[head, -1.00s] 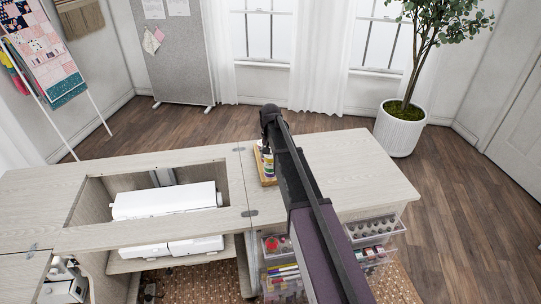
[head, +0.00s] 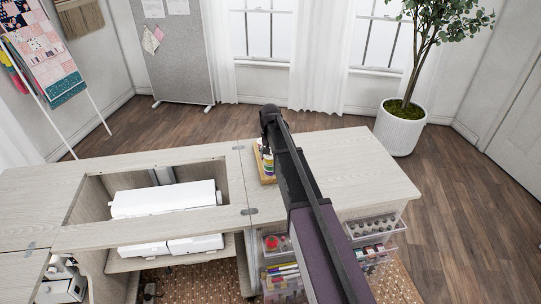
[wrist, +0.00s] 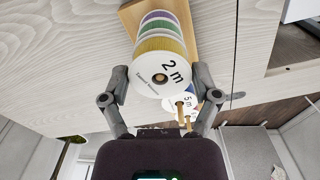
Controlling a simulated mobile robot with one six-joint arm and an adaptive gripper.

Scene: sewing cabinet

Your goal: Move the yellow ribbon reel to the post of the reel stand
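The yellow ribbon reel (wrist: 163,64), with a white "2 m" end face, sits nearest the camera in the wrist view. It lines up with green and purple reels behind it, over the wooden base of the reel stand (wrist: 129,17). Another white-faced "5 m" reel (wrist: 187,101) and thin brass-coloured posts show just below it. My gripper (wrist: 162,72) has one finger at each side of the yellow reel. I cannot tell whether the fingers press on it. In the head view my arm partly hides the stand (head: 266,180) and the reels.
The pale cabinet top (head: 350,165) is clear right of the arm. A white sewing machine (head: 165,199) lies in the open well at left. Clear drawers with bobbins and small bottles (head: 375,227) stick out below the front edge. A potted tree (head: 400,125) stands behind.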

